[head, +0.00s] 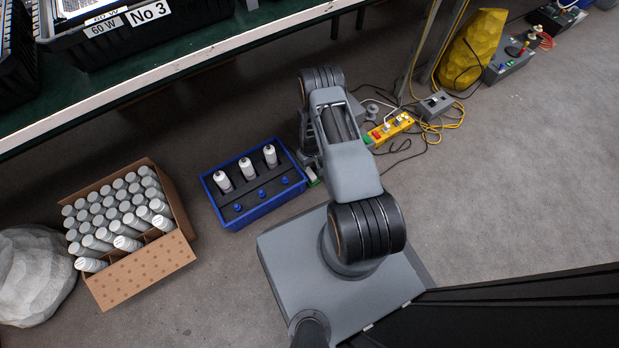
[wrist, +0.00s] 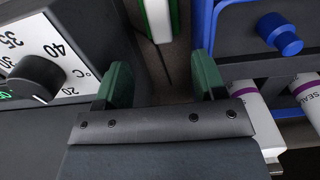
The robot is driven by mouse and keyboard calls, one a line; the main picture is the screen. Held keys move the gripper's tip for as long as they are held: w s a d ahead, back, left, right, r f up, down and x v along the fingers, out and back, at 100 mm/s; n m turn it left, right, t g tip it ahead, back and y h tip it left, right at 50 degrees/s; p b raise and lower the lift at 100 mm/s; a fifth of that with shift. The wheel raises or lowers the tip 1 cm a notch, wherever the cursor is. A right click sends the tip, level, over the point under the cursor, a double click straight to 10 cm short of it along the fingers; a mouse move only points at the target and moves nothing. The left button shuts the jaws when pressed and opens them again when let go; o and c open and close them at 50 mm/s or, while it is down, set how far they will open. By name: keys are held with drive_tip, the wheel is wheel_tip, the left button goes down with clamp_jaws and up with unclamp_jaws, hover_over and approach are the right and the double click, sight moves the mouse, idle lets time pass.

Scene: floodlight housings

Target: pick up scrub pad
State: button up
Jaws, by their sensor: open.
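The scrub pad, a green and white block (wrist: 157,18), shows at the top middle of the wrist view, cut off by the frame edge. In the head view a small green and white piece, which looks like the pad (head: 313,178), lies on the floor just right of the blue crate. My gripper (wrist: 160,80) is open and empty, with its green fingertips apart. The pad is ahead of the gap between them, not between the fingers. In the head view my arm hides most of the gripper.
The blue crate (head: 240,221) with white bottles is close on the right in the wrist view. A grey box with a temperature dial (wrist: 37,78) is close on the left. A cardboard box (head: 145,275) of cans stands farther left. Cables and a yellow power strip (head: 391,127) lie right.

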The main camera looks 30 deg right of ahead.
sight(310, 173)
wheel_tip(310, 173, down, 11)
drive_tip(key=b, duration=0.5)
drive_tip(key=shift+f+b, duration=0.2)
drive_tip(key=shift+b, duration=0.1)
drive_tip(key=shift+r, duration=0.1)
drive_tip(key=c, duration=1.1)
wheel_tip(310, 173, up, 28)
drive_tip(key=p, duration=1.2)
